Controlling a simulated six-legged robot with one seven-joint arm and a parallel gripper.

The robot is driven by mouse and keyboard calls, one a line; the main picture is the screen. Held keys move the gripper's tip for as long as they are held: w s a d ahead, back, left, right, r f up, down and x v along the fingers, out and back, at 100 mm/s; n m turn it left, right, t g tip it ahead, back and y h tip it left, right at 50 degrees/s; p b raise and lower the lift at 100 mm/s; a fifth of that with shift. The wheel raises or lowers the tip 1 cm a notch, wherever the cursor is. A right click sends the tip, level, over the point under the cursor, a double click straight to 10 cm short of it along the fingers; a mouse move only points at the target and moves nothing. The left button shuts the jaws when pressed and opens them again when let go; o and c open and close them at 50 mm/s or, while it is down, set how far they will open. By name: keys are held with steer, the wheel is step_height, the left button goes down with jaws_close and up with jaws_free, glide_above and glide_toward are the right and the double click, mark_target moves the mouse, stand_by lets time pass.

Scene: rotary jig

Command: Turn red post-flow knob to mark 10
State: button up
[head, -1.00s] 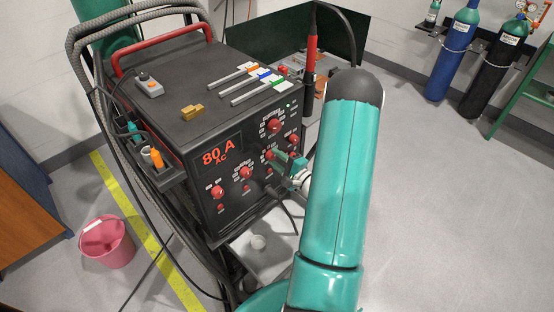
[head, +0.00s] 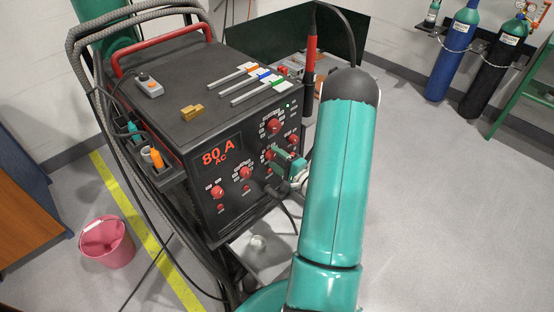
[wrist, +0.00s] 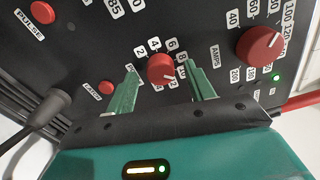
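The red post-flow knob (wrist: 161,68) is on the dark front panel of the welding machine (head: 200,130), with number marks such as 2, 4, 6, 8 and 10 around it. Its white pointer line shows at the lower right, near the 10 side. My gripper (wrist: 160,76) is open, with one green finger on each side of the knob and a visible gap on both sides. Whether the fingertips reach past the knob's face is hard to tell. In the head view my gripper (head: 279,157) is at the panel and partly hides the knob.
A larger red AMPS knob (wrist: 260,46) is at the right, a red PULSE knob (wrist: 43,12) at the upper left, and a small red button (wrist: 106,87) beside the left finger. A black cable plug (wrist: 52,103) sticks out at the left. A pink bucket (head: 120,250) stands on the floor.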

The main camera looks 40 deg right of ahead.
steer(key=s, duration=1.3)
steer(key=shift+s+d, duration=0.2)
steer(key=shift+s, duration=0.2)
steer(key=w+a+r+n+g+y, duration=0.2)
steer(key=a+r+n+g+y, duration=0.45)
steer(key=a, duration=0.55)
steer(key=w+a+r+n+g+y, duration=0.3)
steer(key=a+r+n+g+y, duration=0.4)
steer(key=a, duration=0.6)
steer(key=s+a+r+n+g+h, duration=0.35)
steer(key=s+a+r+h, duration=0.2)
steer(key=h, duration=0.25)
step_height(320, 180, up, 8)
steer(key=s+a+n+t+h, duration=0.1)
steer(key=s+n+t+h, duration=0.1)
steer(key=t+h, duration=0.2)
steer(key=shift+r+n+t+h, duration=0.3)
steer(key=shift+n+h, duration=0.1)
steer(key=shift+h, duration=0.65)
